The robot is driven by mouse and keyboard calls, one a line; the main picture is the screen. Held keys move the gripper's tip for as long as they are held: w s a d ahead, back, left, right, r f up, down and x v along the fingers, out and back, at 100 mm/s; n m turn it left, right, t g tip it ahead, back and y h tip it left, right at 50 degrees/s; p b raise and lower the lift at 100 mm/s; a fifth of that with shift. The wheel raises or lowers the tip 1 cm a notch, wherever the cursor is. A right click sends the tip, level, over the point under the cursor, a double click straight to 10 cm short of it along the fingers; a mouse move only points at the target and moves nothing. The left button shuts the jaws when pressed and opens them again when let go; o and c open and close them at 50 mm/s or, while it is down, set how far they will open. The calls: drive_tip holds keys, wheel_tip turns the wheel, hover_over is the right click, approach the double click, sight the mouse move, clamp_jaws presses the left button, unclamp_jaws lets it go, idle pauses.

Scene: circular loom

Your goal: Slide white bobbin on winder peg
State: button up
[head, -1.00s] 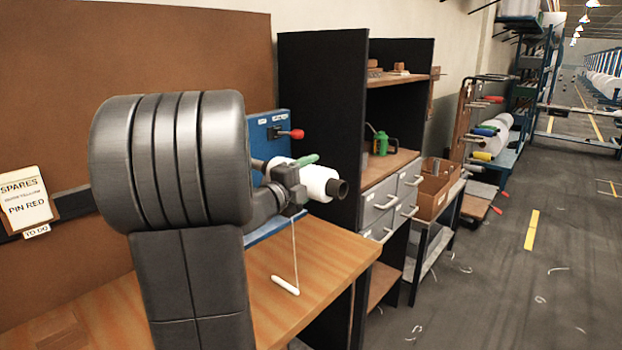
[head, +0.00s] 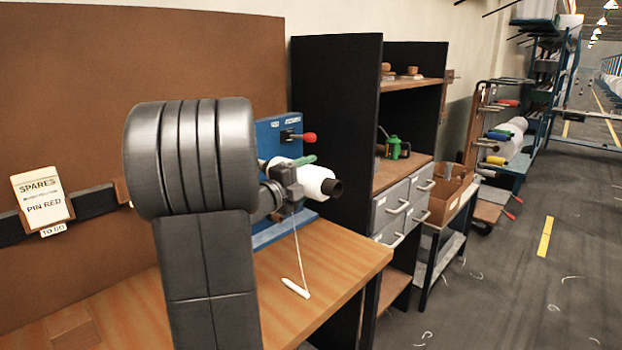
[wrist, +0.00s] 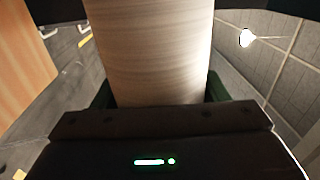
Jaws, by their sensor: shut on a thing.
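The white bobbin (head: 316,181) has a dark core end facing right and is held roughly level above the bench in the head view. My gripper (head: 303,163) is shut on it; a green finger pad lies along its upper side. In the wrist view the bobbin (wrist: 150,50) fills the middle, with green pads at both sides. The blue winder (head: 275,140) stands behind, with a red-knobbed lever (head: 308,137). A grey part shows just left of the bobbin; I cannot tell whether it is the peg, or whether they touch. My arm hides much of the winder.
A wooden bench (head: 330,255) lies below, with a white rod-like piece (head: 295,288) under a thin white line. A dark shelf unit (head: 335,120) with grey drawers stands close to the right. Open floor (head: 500,290) lies farther right.

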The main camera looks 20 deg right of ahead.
idle(0.4)
drive_tip(key=shift+w+a+p, duration=0.15)
drive_tip(key=shift+w+a, duration=0.25)
drive_tip(key=shift+w, duration=0.3)
drive_tip(key=shift+w+a+p, duration=0.1)
drive_tip(key=shift+w+a, duration=0.35)
drive_tip(key=shift+w, duration=0.25)
drive_tip(key=shift+w+a+p, duration=0.15)
drive_tip(key=shift+w+a, duration=0.25)
drive_tip(key=shift+w, duration=0.3)
drive_tip(key=shift+w+a+f+p, duration=0.15)
drive_tip(key=shift+w+a, duration=0.25)
drive_tip(key=shift+w, duration=0.35)
drive_tip(key=shift+w+a+r+p, duration=0.15)
drive_tip(key=shift+w+a, duration=0.3)
drive_tip(key=shift+w, duration=0.25)
drive_tip(key=shift+w+a+f+p, duration=0.15)
drive_tip(key=shift+w+a, duration=0.25)
drive_tip(key=shift+w, duration=0.35)
drive_tip(key=shift+w+a, duration=0.1)
drive_tip(key=shift+w, duration=0.05)
drive_tip(key=shift+w+a, duration=0.1)
drive_tip(key=o, duration=1.9)
